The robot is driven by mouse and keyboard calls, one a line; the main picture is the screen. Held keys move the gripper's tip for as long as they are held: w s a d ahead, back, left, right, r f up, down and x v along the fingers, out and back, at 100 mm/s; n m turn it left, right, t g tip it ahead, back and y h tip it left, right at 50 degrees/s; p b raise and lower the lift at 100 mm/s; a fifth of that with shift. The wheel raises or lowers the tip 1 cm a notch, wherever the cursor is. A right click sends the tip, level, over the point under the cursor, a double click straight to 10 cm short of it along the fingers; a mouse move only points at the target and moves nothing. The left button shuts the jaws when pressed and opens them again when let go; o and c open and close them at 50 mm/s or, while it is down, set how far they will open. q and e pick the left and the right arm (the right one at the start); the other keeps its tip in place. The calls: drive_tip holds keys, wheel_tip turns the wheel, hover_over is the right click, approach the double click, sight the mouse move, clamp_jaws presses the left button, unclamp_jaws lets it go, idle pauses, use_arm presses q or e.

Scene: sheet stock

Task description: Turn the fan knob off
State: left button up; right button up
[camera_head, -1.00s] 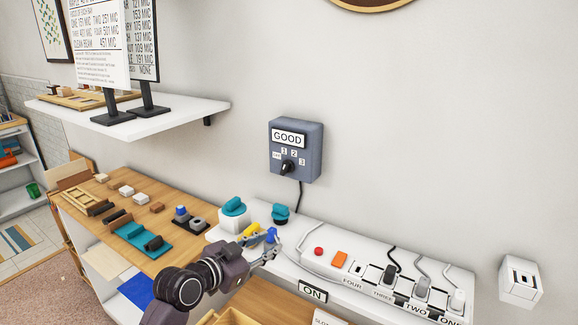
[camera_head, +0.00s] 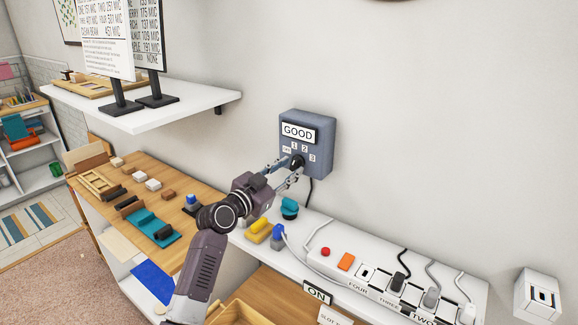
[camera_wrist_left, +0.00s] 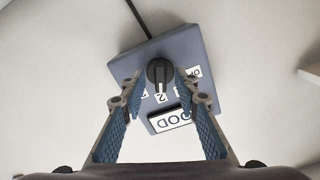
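A blue-grey control box (camera_head: 322,135) with a GOOD plate hangs on the wall. It carries a black knob (camera_head: 297,161) with labels around it, including 1, 2 and 3. My left gripper (camera_head: 291,168) is at the box, partly hiding the knob. In the left wrist view, the knob (camera_wrist_left: 159,72) sits between the open fingertips (camera_wrist_left: 161,79), with a small gap visible on each side. There the box (camera_wrist_left: 190,47) appears upside down, and the knob's light line runs towards the 2 label. My right gripper is not in view.
Below the box, a white ledge holds a teal knob (camera_head: 289,207), a yellow block (camera_head: 259,228) and a power strip (camera_head: 385,282) with plugs and cords. A wall shelf (camera_head: 150,112) with signs is at upper left. The box's black cord (camera_head: 309,190) hangs below it.

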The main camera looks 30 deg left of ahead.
use_arm(q)
drive_tip(key=shift+w, duration=0.1)
clamp_jaws()
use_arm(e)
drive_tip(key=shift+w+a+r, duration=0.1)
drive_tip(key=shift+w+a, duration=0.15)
use_arm(q)
drive_tip(key=shift+n, duration=1.3)
drive_tip(key=n, duration=0.2)
drive_tip(key=shift+n, duration=0.4)
drive_tip(key=n+p, duration=0.2)
drive_tip(key=n, duration=0.3)
drive_tip(key=n+p, duration=0.1)
drive_tip(key=n, duration=0.4)
drive_tip(key=shift+p, duration=0.35)
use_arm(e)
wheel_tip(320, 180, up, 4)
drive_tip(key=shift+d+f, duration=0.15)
use_arm(q)
drive_tip(key=shift+n, duration=0.4)
